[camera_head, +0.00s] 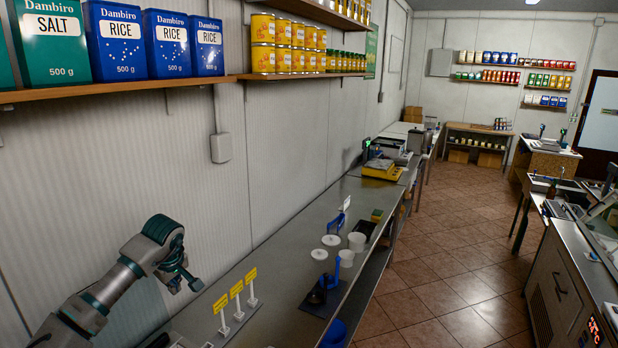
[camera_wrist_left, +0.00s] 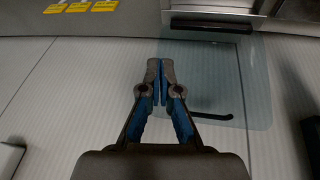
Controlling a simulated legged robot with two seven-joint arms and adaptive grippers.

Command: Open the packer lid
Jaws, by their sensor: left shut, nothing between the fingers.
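In the left wrist view, a clear, see-through panel (camera_wrist_left: 252,85) with a dark bar handle (camera_wrist_left: 228,116) looks like the packer lid. It adjoins a grey metal body (camera_wrist_left: 210,25), which looks like the packer. I cannot tell the lid's exact angle. My left gripper (camera_wrist_left: 160,72) is shut and empty, its fingertips overlapping the panel's left side in the picture; contact cannot be told. In the head view my left gripper (camera_head: 184,280) is at lower left, above the counter and before the wall. I cannot make out the packer there. My right gripper is out of view.
Yellow price signs (camera_head: 237,290) stand on the long grey counter (camera_head: 285,268), right of my left gripper. A shelf (camera_head: 130,88) with boxes runs above. The tiled floor (camera_head: 430,270) is clear.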

